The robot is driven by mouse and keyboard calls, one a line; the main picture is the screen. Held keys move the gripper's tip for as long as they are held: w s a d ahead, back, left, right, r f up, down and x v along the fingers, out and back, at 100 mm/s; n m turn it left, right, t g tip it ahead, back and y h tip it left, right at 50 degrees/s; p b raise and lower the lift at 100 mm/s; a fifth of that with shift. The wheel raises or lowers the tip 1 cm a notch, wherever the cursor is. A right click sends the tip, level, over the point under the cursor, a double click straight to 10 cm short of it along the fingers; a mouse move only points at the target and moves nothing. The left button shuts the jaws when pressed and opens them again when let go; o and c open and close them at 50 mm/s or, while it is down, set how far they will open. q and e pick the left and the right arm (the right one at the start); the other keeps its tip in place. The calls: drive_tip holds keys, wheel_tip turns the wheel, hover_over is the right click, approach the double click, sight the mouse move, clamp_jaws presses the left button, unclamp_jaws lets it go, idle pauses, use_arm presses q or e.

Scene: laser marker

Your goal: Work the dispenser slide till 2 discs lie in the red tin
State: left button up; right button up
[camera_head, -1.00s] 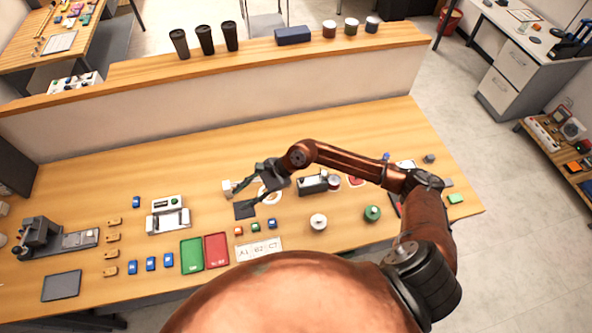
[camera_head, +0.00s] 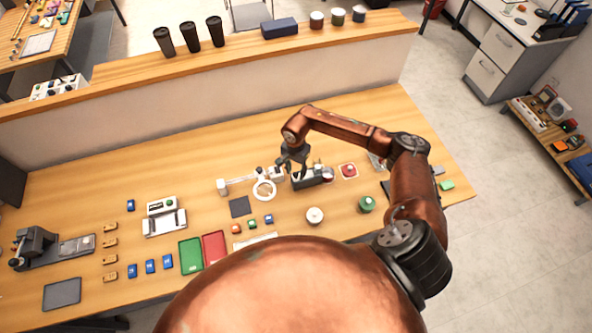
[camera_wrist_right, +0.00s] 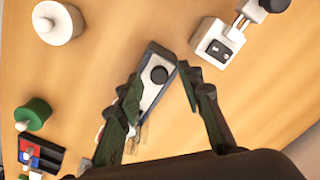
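The dispenser appears to be the dark, narrow device with a light top (camera_head: 311,179), right of the table's middle. A red round thing (camera_head: 348,170) on a pale pad, possibly the red tin, stands to the right. Another red part (camera_head: 327,175) shows at the device's right end. No discs can be made out. My left gripper is out of view.
A white fixture (camera_head: 235,185) and a white ring (camera_head: 264,190) lie left of the device. A white lidded pot (camera_head: 315,215) and a green one (camera_head: 366,204) stand in front. Green (camera_head: 190,254) and red (camera_head: 214,246) trays lie at the front left.

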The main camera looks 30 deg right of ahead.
drive_tip(key=shift+f, duration=0.3)
drive_tip(key=shift+c, duration=0.6)
clamp_jaws()
